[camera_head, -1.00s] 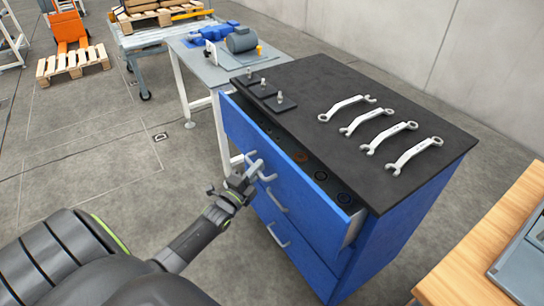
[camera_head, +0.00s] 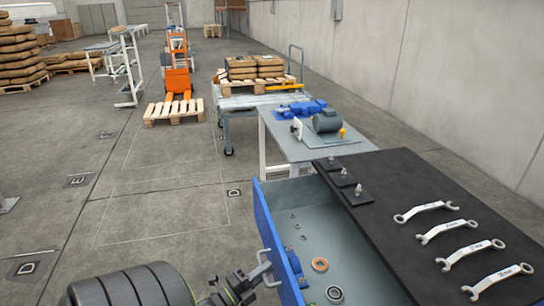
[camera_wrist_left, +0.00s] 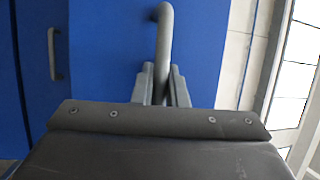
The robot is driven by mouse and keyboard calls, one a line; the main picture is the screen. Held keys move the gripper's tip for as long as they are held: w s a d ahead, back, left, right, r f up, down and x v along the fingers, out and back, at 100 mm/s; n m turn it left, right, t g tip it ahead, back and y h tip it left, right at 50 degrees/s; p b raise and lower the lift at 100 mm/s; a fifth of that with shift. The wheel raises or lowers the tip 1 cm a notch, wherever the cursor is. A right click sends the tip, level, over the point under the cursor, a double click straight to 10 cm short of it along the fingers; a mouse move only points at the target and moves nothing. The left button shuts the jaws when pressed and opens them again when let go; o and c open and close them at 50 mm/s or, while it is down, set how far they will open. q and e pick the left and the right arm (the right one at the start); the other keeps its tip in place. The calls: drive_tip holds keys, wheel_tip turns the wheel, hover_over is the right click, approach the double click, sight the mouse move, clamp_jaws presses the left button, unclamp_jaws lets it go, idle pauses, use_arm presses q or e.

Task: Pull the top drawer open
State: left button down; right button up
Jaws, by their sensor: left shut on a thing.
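The top drawer (camera_head: 272,236) of the blue cabinet stands well out from under the black top, so its grey inside shows. Its bar handle (camera_head: 262,268) is on the blue front. My left gripper (camera_head: 256,279) is at this handle, low in the head view. In the left wrist view the gripper fingers (camera_wrist_left: 162,85) are shut around the handle (camera_wrist_left: 165,38), close to the blue front (camera_wrist_left: 100,60). A lower drawer's handle (camera_wrist_left: 54,54) shows at the left there. My right gripper is not in view.
In the open drawer lie an orange ring (camera_head: 320,264), a dark ring (camera_head: 334,293) and small parts. Several wrenches (camera_head: 482,254) lie on the black top (camera_head: 400,190). A grey table (camera_head: 290,148) with a motor stands behind.

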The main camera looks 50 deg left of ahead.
use_arm(q)
drive_tip(key=shift+s+f, duration=0.1)
drive_tip(key=c, duration=1.7)
unclamp_jaws()
drive_tip(key=s+f+b, duration=0.1)
drive_tip(key=s, duration=0.4)
drive_tip(key=s+f+b, duration=0.1)
drive_tip(key=s, duration=0.5)
drive_tip(key=s+f+b, duration=0.1)
drive_tip(key=s, duration=0.5)
